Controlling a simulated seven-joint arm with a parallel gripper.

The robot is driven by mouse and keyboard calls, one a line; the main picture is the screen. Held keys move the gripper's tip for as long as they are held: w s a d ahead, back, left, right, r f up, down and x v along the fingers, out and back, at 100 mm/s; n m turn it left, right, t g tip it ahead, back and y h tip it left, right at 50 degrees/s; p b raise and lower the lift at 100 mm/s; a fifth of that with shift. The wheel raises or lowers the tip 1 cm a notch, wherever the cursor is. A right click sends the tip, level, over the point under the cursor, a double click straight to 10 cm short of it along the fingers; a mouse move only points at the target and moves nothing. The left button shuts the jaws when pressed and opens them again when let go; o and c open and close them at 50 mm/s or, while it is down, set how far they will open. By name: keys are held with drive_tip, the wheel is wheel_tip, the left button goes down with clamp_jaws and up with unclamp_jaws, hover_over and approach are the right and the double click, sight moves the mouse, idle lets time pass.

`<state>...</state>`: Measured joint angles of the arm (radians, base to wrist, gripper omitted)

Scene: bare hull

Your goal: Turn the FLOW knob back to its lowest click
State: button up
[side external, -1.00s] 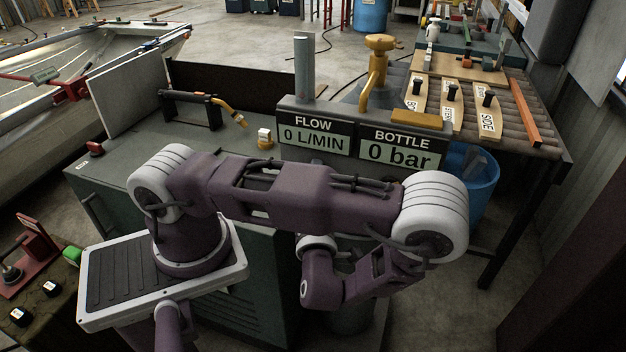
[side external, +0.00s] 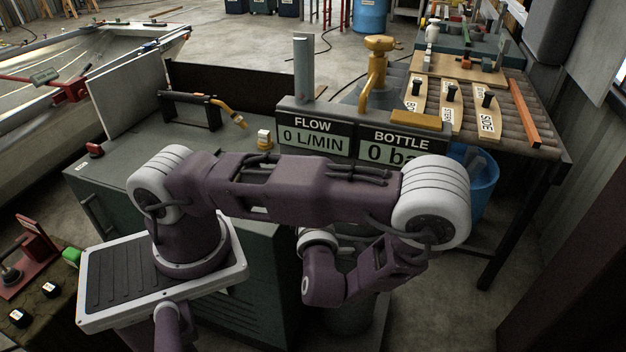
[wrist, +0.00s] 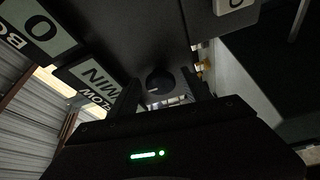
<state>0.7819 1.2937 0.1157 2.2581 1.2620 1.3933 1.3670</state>
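The FLOW display (side external: 313,137) reads 0 L/MIN in the side view; it also shows upside down and tilted in the wrist view (wrist: 92,80). A dark round knob (wrist: 159,80) shows ahead of my gripper in the wrist view, on the dark panel under the displays. I take it for the FLOW knob. My gripper (wrist: 162,88) is open, with one finger to each side of the knob in the picture. Whether the fingers touch it is too dark to tell. In the side view my arm hides the knob and the gripper.
The BOTTLE display (side external: 399,148) stands beside the FLOW display, partly covered by my arm. A yellow valve and pipe (side external: 377,75) rise behind the displays. A yellow-handled torch (side external: 228,112) rests on a stand to the left. A blue bin (side external: 480,178) stands at right.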

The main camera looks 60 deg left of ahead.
drive_tip(key=v, duration=0.7)
drive_tip(key=shift+r, duration=0.1)
